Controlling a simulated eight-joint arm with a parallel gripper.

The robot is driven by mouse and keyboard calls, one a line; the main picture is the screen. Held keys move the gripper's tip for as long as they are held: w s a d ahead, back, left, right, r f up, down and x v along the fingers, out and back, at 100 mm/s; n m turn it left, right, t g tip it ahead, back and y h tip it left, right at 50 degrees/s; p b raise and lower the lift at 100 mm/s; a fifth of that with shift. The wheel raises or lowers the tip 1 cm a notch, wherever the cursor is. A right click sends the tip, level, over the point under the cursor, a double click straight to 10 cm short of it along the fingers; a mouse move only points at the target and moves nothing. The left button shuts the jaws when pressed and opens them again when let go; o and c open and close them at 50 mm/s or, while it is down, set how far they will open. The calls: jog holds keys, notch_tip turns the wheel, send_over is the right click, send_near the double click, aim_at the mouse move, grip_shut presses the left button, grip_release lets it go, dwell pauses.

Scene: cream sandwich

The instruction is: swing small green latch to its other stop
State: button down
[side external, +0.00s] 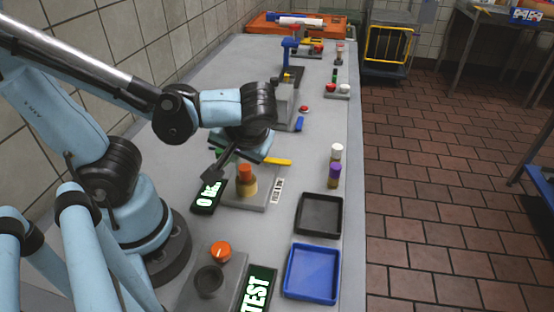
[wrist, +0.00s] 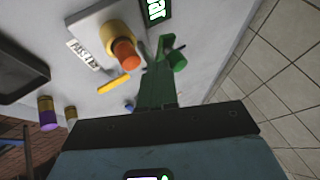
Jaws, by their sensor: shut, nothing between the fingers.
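The dark gripper body (wrist: 160,130) spans the lower wrist view.
An orange-topped knob (side external: 246,173) on a grey plate and a lit display (side external: 208,196) stand close by. A yellow bar (side external: 278,161) lies beside them. Purple and white-capped bottles (side external: 335,175), a black tray (side external: 319,214) and a blue tray (side external: 312,273) are at the right edge.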

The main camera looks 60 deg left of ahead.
aim_at(216, 151)
jog(key=shift+s+a+m+t, duration=0.1)
jog(key=shift+s+m+t, duration=0.1)
jog(key=shift+m+t, duration=0.35)
jog(key=shift+s+a+m, duration=0.1)
jog(key=shift+s+m, duration=0.05)
jog(key=shift+m, duration=0.2)
jog(key=shift+s+a, duration=0.85)
jog(key=shift+a, duration=0.15)
jog(key=shift+s+a, duration=0.2)
jog(key=shift+a, duration=0.8)
jog(key=shift+s+a, duration=0.15)
jog(key=shift+a, duration=0.9)
jog(key=shift+w, duration=0.1)
